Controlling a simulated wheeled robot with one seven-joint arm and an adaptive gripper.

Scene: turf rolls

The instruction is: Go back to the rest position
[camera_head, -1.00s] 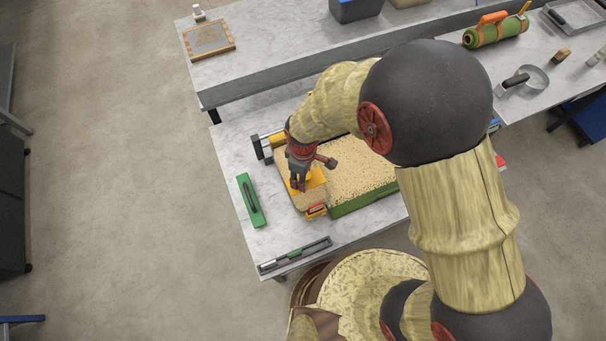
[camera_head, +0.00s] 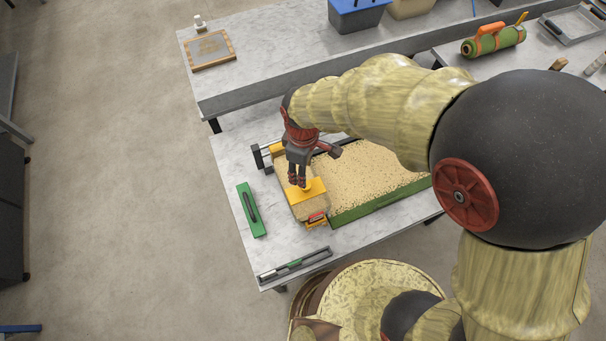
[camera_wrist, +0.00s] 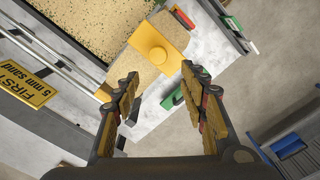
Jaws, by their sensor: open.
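My gripper (camera_head: 297,182) is above the left end of the sand tray in the head view. In the wrist view my gripper (camera_wrist: 163,95) has its two fingers well apart with nothing between them. A yellow block with a round knob (camera_head: 312,191) lies on the sand just under the fingertips; it also shows in the wrist view (camera_wrist: 172,38), ahead of the fingers and apart from them. The sand tray (camera_head: 375,203) has a green side wall and rests on the marble table.
A green tool (camera_head: 251,210) and a dark level-like bar (camera_head: 294,265) lie on the table (camera_head: 232,160). A yellow sign (camera_wrist: 25,84) stands beside rails. A wood-framed screen (camera_head: 210,50) and a green roll (camera_head: 493,42) sit on the back benches. Open floor lies left.

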